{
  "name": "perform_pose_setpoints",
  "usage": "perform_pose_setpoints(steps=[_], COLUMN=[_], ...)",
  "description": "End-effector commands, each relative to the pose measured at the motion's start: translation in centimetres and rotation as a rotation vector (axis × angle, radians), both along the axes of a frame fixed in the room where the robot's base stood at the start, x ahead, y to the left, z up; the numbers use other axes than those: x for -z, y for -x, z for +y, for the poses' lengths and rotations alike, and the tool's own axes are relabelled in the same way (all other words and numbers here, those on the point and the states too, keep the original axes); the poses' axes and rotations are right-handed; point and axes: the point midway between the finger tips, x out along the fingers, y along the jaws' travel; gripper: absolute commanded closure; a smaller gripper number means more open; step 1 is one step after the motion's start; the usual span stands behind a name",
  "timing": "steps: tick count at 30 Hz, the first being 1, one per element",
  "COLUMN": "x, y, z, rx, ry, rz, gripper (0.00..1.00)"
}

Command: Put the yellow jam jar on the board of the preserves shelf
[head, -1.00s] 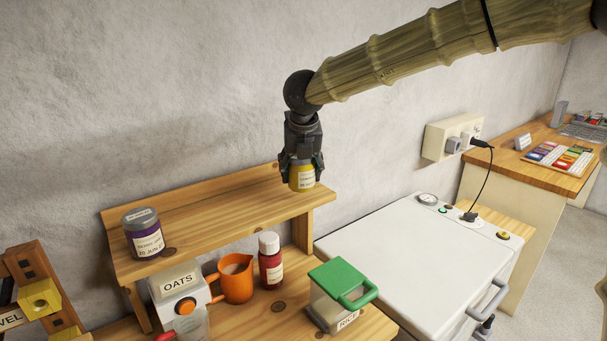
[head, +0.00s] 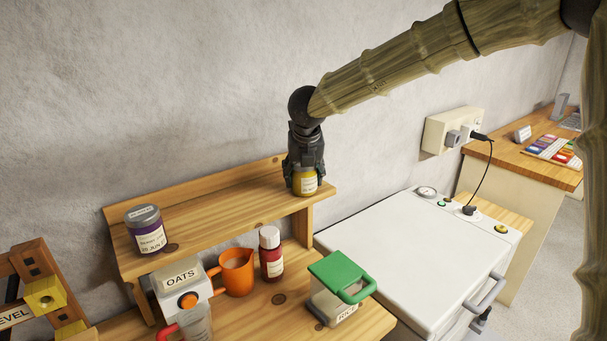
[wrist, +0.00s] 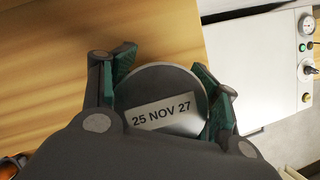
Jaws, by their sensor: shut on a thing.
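The yellow jam jar (head: 306,183) has a white label and a grey lid marked "25 NOV 27", seen in the wrist view (wrist: 165,98). It is upright at the right end of the raised wooden board of the preserves shelf (head: 225,207). I cannot tell whether its base touches the board. My gripper (head: 304,170) points down from above and is shut on the jar, with its green-padded fingers on both sides of the lid in the wrist view (wrist: 168,92). The fingers hide the jar's upper part in the head view.
A purple jar (head: 146,229) stands at the board's left end; the middle is clear. Below are an oats dispenser (head: 183,290), an orange jug (head: 237,272), a red bottle (head: 270,256) and a green-lidded rice container (head: 340,290). A white appliance (head: 410,260) stands right.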

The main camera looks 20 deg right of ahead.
Motion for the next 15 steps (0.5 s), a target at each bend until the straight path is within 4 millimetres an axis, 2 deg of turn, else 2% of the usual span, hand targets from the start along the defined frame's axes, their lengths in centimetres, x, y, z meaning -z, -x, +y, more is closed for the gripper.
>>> perform_pose_setpoints(steps=[1,4,15], x=[0.06,0.05,-0.1], y=[0.01,0.01,0.01], z=[0.01,0.0,0.01], rx=[0.0,0.0,0.0], ry=[0.0,0.0,0.0], rz=[0.0,0.0,0.0], gripper=[0.35,0.17,0.16])
